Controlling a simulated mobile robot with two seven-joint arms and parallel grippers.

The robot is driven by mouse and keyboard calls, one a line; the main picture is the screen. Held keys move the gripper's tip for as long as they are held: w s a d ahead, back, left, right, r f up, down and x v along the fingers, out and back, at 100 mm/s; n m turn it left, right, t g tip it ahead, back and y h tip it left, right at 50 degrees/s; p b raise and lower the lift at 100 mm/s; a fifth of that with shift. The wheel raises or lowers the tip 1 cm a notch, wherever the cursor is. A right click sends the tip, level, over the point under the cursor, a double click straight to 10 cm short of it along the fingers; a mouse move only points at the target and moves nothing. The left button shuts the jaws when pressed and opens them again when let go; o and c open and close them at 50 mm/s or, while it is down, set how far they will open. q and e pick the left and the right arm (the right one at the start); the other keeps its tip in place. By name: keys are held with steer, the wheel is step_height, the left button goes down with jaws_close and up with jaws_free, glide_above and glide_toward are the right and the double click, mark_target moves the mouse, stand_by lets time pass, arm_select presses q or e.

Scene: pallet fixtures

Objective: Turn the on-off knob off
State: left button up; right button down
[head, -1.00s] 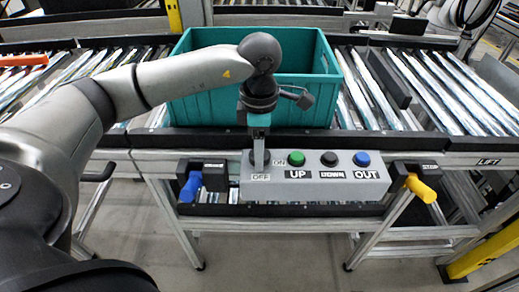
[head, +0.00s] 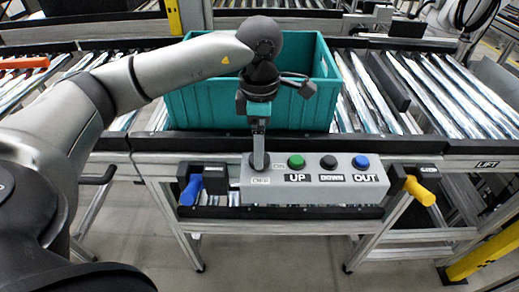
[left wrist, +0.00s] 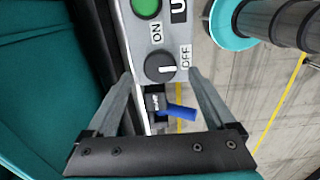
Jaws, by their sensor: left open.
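The black round on-off knob (left wrist: 159,66) sits at the end of the grey control box (head: 315,190). In the left wrist view its white mark points right, toward the OFF label (left wrist: 185,57); the ON label (left wrist: 156,31) is above it. My left gripper (head: 258,158) hangs over the box's left end in the head view and largely hides the knob there. In the left wrist view my left gripper (left wrist: 161,74) is open, with one finger on each side of the knob. I cannot tell whether a finger touches it. My right gripper is not in view.
Green (head: 297,161), black (head: 329,162) and blue (head: 361,161) buttons stand right of the knob. A blue handle (head: 191,189) and a yellow handle (head: 420,190) flank the box. A teal crate (head: 190,107) sits on the roller conveyor behind.

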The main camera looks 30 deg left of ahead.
arm_select(q)
step_height(320, 180, up, 12)
steer(key=p, duration=0.2)
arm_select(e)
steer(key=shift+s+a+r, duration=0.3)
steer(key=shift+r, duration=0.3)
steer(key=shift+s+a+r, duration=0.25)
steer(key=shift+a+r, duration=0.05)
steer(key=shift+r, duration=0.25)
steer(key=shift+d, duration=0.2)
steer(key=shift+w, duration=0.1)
